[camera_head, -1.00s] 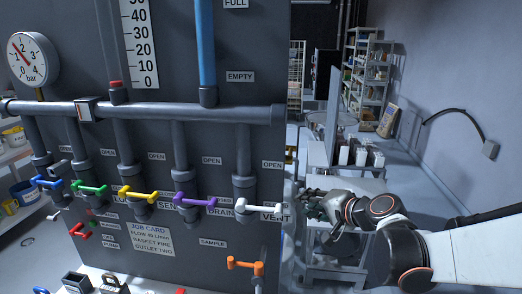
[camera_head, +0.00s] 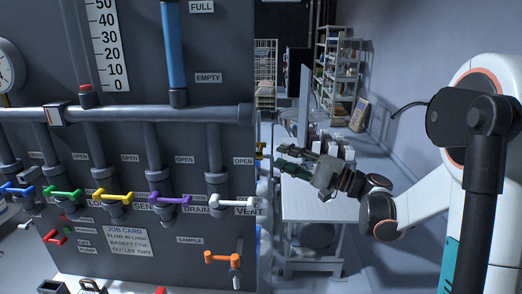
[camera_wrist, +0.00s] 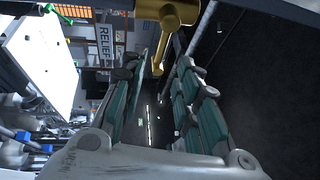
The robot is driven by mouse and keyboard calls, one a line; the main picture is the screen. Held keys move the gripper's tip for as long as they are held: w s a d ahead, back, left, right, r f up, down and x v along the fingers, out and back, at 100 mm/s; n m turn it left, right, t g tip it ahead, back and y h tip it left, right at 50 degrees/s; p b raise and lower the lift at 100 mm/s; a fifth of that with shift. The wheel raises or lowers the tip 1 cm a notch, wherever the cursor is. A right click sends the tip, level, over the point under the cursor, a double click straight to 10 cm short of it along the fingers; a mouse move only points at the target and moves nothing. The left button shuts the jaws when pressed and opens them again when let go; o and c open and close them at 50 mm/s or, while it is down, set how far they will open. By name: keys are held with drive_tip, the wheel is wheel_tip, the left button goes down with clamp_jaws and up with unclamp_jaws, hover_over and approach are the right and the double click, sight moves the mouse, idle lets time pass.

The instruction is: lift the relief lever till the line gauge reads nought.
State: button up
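The RELIEF sign (camera_wrist: 105,42) shows in the wrist view, turned sideways. Beside it a brass lever (camera_wrist: 172,12) hangs at the top, its arm reaching down near the fingertips. My gripper (camera_wrist: 172,55) is open, with its two fingers apart and the lever's end between or just beyond the tips; I cannot tell if they touch. In the head view my gripper (camera_head: 281,157) points left toward the panel's right edge, where a small brass part (camera_head: 261,150) shows. The line gauge (camera_head: 6,70) is cut off at the left edge, and its reading cannot be told.
The dark panel (camera_head: 215,60) carries a grey pipe (camera_head: 160,115) and coloured handles, including a white one (camera_head: 235,202) by VENT and an orange one (camera_head: 222,258) by SAMPLE. A white table (camera_head: 312,205) stands below my gripper. Shelves (camera_head: 338,65) stand behind.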

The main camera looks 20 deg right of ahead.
sight(261, 146)
drive_tip(key=x, duration=0.8)
drive_tip(key=shift+b, duration=0.4)
clamp_jaws()
